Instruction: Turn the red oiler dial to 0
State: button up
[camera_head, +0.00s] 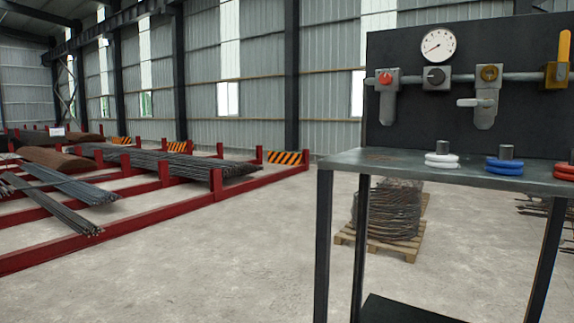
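The red oiler dial (385,78) is a small red knob on top of a grey unit at the left end of a pipe line. The unit is fixed to a dark panel (480,125) at the upper right. The dial's markings are too small to read. My gripper does not show in this view.
A round gauge (438,44), a black knob (435,76), a brass-coloured knob (489,73) and a yellow lever (563,47) share the panel. A table (395,166) below holds white rings (441,160) and blue rings (504,166). Red racks (130,228) with rebar stand left. Concrete floor (250,275) is clear.

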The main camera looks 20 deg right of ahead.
aim_at(385, 78)
jog(key=z, duration=1.25)
jog(key=i+j+z, duration=0.2)
jog(key=j, duration=0.5)
jog(key=k, duration=0.1)
